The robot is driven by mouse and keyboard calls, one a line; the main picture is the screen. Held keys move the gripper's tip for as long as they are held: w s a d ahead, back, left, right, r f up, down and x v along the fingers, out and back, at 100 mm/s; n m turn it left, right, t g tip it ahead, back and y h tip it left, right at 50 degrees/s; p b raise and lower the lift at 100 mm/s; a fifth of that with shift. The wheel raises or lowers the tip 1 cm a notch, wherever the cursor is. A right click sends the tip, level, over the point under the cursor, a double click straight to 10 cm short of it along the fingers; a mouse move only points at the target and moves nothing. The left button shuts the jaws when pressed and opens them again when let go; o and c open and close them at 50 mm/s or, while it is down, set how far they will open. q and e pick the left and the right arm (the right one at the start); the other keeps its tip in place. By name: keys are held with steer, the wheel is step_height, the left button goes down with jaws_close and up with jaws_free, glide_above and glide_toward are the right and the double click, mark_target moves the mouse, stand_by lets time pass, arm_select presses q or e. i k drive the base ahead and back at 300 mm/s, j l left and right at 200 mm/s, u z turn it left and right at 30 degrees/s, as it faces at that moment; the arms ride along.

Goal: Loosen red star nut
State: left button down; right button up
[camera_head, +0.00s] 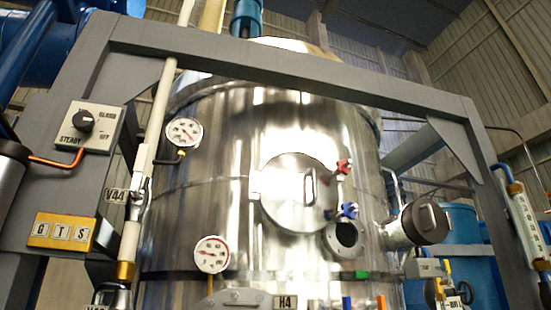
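The red star nut (343,166) sits at the upper right edge of a round polished hatch (295,195) on the front of a large steel vessel (230,130). A blue star nut (348,211) sits below it at the hatch's lower right edge. The hatch lies flat against the vessel and has a small upright handle (310,187). Whether the red nut is tight or loose cannot be told at this size. Neither of my grippers is in view, and nothing touches the red nut.
A grey steel frame (300,75) stands around the vessel, with posts left and right and a beam above. Two dial gauges (184,132) (212,254) are left of the hatch. A round port (345,238) and a dark-capped cylinder (425,222) protrude at right. The space before the hatch looks clear.

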mark_target(340, 170)
steer(key=l+u, duration=0.15)
steer(key=l, duration=0.65)
steer(key=l+u, duration=0.15)
steer(key=l, duration=0.65)
steer(key=l+u, duration=0.15)
steer(key=l, duration=0.6)
steer(key=k+l+u, duration=0.15)
steer(key=l, duration=0.65)
steer(key=i, duration=0.05)
